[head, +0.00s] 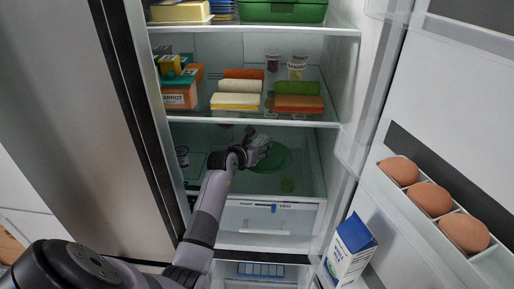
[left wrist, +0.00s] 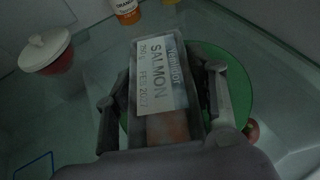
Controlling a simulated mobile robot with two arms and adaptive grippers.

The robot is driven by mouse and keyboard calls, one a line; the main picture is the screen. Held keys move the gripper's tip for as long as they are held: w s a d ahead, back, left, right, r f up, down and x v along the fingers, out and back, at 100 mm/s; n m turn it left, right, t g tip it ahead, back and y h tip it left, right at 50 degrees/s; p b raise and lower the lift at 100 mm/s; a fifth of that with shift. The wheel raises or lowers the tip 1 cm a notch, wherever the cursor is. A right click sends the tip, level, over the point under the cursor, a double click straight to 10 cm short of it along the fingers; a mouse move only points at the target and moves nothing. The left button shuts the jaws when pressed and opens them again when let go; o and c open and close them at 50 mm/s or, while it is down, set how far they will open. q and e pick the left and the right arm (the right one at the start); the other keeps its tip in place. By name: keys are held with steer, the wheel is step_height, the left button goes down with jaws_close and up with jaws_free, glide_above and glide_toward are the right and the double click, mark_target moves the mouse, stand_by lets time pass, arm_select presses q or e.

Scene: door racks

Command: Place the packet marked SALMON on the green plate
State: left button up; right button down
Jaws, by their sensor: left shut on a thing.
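The packet marked SALMON (left wrist: 163,75) shows label up in the left wrist view, between the fingers of my left gripper (left wrist: 172,92). My left gripper is shut on it. The green plate (left wrist: 238,88) lies beneath and behind the packet, partly hidden by the packet and the fingers. In the head view the plate (head: 280,161) lies on the lower glass shelf of the fridge, and my left gripper (head: 258,148) is over its left part. I cannot tell whether the packet touches the plate. My right gripper is not in view.
A dish with a white lid (left wrist: 45,46) and an orange-labelled bottle (left wrist: 126,10) stand nearby. The loaded shelf above (head: 250,118) limits headroom. The open door (head: 440,130) holds several eggs and a milk carton (head: 350,248).

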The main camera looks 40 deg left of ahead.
arm_select(q)
steer(key=shift+f, duration=0.75)
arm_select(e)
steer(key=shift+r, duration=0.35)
arm_select(q)
steer(key=shift+s, duration=0.2)
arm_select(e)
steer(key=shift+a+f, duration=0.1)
arm_select(q)
steer(key=shift+f, duration=0.35)
steer(key=o, duration=1)
steer(key=shift+w+f, duration=0.1)
steer(key=o, duration=0.5)
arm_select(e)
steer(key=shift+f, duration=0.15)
